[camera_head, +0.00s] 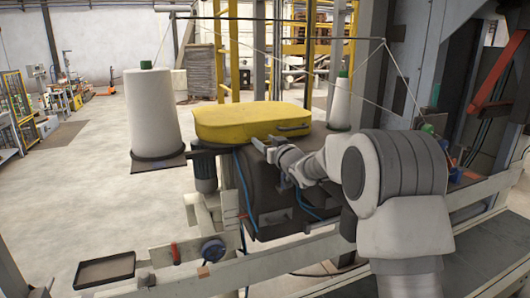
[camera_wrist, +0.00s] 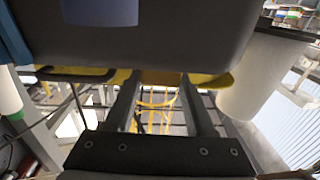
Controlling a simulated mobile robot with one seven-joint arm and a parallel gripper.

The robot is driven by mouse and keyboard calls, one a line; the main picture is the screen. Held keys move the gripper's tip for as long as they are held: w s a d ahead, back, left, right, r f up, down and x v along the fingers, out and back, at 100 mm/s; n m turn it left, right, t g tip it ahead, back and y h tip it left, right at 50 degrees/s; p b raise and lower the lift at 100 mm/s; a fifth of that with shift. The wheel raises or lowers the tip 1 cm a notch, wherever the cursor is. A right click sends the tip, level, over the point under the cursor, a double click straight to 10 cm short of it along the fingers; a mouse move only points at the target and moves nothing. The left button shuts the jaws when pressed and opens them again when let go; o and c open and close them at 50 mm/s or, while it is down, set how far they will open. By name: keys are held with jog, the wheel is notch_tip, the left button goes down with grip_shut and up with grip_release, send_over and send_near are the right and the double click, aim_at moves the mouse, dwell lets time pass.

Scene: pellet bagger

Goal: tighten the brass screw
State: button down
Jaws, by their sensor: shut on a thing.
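I cannot make out the brass screw in either view. My gripper (camera_head: 268,150) is at the front of the dark machine housing (camera_head: 272,192), just below the yellow cover (camera_head: 250,122). In the wrist view my two dark fingers (camera_wrist: 158,82) stand apart and reach up to the housing (camera_wrist: 140,35). The yellow cover's edge (camera_wrist: 160,78) shows between and beside them. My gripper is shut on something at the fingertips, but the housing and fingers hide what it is.
A large white thread cone (camera_head: 152,108) stands left of the cover and a smaller cone (camera_head: 340,104) right of it. A black tray (camera_head: 105,269) is at the lower left. Blue cables hang along the housing.

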jog(key=shift+m+h+b, duration=0.4)
jog(key=shift+h+b, duration=0.1)
jog(key=shift+b, duration=0.25)
jog(key=shift+c, duration=1.2)
grip_release()
jog(key=shift+s, duration=0.15)
jog(key=v, duration=1.7)
jog(key=shift+f+b, duration=0.3)
jog(key=shift+b, duration=0.15)
jog(key=shift+s, duration=0.1)
